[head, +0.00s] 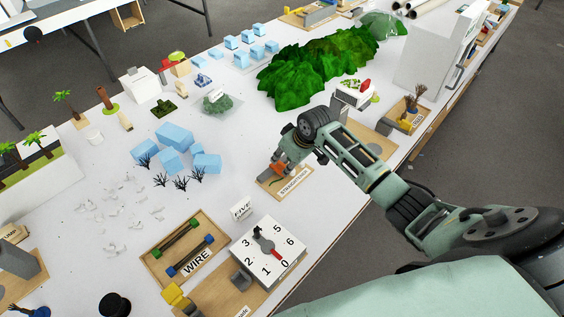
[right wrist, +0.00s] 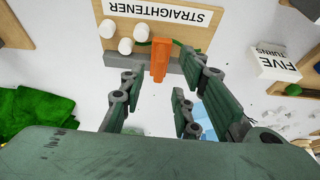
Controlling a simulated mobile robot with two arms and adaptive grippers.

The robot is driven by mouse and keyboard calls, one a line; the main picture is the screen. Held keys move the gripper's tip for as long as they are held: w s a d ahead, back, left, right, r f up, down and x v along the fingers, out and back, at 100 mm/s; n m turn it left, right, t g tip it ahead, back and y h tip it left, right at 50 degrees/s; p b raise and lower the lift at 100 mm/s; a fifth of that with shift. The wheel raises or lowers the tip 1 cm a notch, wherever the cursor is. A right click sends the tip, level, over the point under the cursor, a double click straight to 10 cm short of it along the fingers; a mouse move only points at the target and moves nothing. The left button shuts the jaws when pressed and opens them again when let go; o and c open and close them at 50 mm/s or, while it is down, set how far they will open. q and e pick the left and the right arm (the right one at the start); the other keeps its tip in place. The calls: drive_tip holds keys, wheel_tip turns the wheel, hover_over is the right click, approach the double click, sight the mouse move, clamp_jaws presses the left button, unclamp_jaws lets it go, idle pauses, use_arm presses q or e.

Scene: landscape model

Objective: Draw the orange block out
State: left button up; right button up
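The orange block (right wrist: 158,58) stands on the wooden board labelled STRAIGHTENER (right wrist: 172,32), beside several white rollers (right wrist: 125,46) and a green strip. In the head view the orange block (head: 278,168) shows small under my right gripper (head: 277,160). In the right wrist view my right gripper (right wrist: 162,72) is open, with one finger on each side of the block and gaps visible between fingers and block. The block lies between or just beyond the fingertips; the exact depth is hard to tell. My left gripper is not in view.
A FIVE TURNS sign (head: 241,209), a numbered dial box (head: 268,252) and a WIRE tray (head: 158,257) stand in front of the board. Light blue blocks (head: 174,136) lie to its left, green hills (head: 305,75) behind. The table's edge is close on the right.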

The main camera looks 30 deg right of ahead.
sight(283, 164)
drive_tip(key=x, duration=0.3)
drive_tip(key=shift+w+f, duration=0.3)
drive_tip(key=shift+f, duration=0.1)
clamp_jaws()
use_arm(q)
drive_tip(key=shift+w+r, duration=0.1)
